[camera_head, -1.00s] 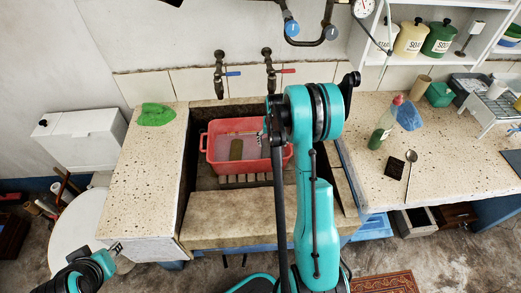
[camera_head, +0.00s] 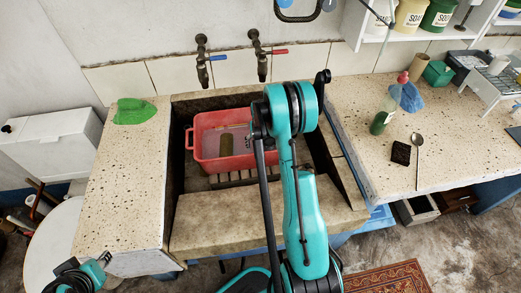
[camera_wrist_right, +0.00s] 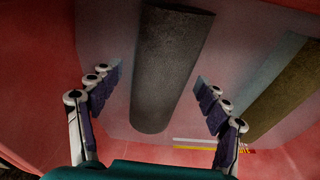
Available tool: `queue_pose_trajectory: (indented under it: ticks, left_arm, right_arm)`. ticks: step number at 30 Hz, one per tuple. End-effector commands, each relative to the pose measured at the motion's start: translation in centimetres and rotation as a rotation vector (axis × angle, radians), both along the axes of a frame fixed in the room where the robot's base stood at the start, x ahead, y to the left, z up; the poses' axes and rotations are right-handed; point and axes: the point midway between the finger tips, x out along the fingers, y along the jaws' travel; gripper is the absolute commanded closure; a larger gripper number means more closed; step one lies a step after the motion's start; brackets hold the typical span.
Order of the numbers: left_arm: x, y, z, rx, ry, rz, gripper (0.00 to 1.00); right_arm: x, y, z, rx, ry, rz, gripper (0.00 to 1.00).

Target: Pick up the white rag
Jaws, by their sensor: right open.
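I cannot make out a clearly white rag in either view. The red basin (camera_head: 207,165) sits in the stone trough, with a pale bottom and a dark olive, long object (camera_head: 226,144) in it. My right arm reaches over it and hides its right part and the right gripper in the head view. In the right wrist view my right gripper (camera_wrist_right: 160,98) is open inside the basin (camera_wrist_right: 35,85). A dark grey, rounded long object (camera_wrist_right: 170,70) lies beyond and between its fingers, not gripped. My left gripper (camera_head: 104,258) is at the lower left, its fingers unclear.
A green cloth (camera_head: 134,111) lies on the left counter. A blue cloth (camera_head: 411,98), a green bottle (camera_head: 383,117), a dark square pad (camera_head: 401,153) and a spoon (camera_head: 417,145) are on the right counter. Two taps (camera_head: 202,62) (camera_head: 259,58) stand behind the trough.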

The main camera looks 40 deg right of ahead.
Motion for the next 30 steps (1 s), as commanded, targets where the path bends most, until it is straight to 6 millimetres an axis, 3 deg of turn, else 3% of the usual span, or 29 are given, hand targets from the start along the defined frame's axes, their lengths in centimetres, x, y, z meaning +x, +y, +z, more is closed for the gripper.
queue_pose_trajectory:
  ticks: [8,12,15,25,30]
  left_arm:
    - [0.0,0.0,-0.2,0.000,0.000,0.000,0.68]
    - [0.0,0.0,-0.2,0.000,0.000,0.000,0.68]
    - [0.0,0.0,-0.2,0.000,0.000,0.000,0.68]
    - [0.0,0.0,-0.1,0.000,0.000,0.000,0.68]
    - [0.0,0.0,1.1,0.000,0.000,0.000,0.68]
  right_arm:
    - [0.1,0.0,-0.5,0.000,0.000,0.000,0.26]
    - [0.1,0.0,-0.5,0.000,0.000,0.000,0.63]
    - [0.1,0.0,-0.5,0.000,0.000,0.000,0.84]
    - [0.1,0.0,-0.4,0.000,0.000,0.000,0.84]
    - [0.1,-0.1,2.0,0.000,0.000,0.000,0.85]
